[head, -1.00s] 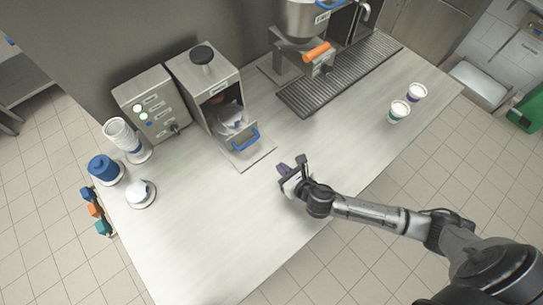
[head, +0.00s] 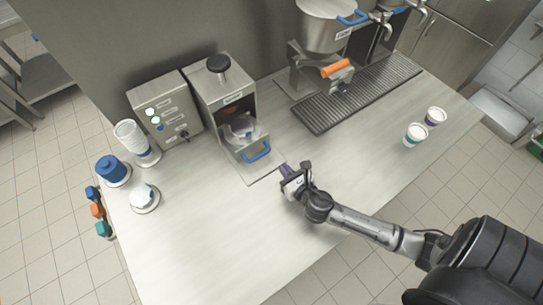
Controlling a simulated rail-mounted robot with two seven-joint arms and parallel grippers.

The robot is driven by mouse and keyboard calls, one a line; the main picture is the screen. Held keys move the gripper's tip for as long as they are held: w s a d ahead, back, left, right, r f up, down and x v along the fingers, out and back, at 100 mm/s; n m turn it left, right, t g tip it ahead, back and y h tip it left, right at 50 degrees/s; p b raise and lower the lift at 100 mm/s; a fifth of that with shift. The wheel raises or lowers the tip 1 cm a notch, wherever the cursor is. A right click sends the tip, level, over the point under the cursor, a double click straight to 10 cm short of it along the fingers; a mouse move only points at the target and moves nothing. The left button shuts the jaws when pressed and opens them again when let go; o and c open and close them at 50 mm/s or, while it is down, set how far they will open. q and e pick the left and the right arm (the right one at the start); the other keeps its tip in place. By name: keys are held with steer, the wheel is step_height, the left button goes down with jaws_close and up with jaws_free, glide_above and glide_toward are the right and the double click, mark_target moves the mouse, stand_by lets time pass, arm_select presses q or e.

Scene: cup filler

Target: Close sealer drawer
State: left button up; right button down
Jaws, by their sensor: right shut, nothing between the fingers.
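The sealer (head: 222,88) is a grey metal box with a black knob on top, at the back of the counter. Its drawer (head: 247,168) is pulled out at the front, with a blue handle (head: 257,151) standing on it. A pale cup-like object (head: 242,127) sits at the inner end of the drawer, partly shaded by the housing. My right gripper (head: 287,173) is shut and empty, just right of the drawer's front corner; I cannot tell whether it touches it. My left gripper is out of view.
A control box (head: 165,110) stands left of the sealer. Stacked white cups (head: 131,137), a blue container (head: 111,170) and a white item on a round base (head: 144,197) are at the left. Two filled cups (head: 416,134) stand at the right. The front counter is clear.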

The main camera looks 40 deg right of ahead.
steer(key=x, duration=0.6)
steer(key=shift+w, duration=0.15)
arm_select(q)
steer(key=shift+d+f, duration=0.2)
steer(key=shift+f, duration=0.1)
arm_select(e)
steer(key=shift+w+d+f, duration=0.15)
steer(key=shift+w, duration=0.4)
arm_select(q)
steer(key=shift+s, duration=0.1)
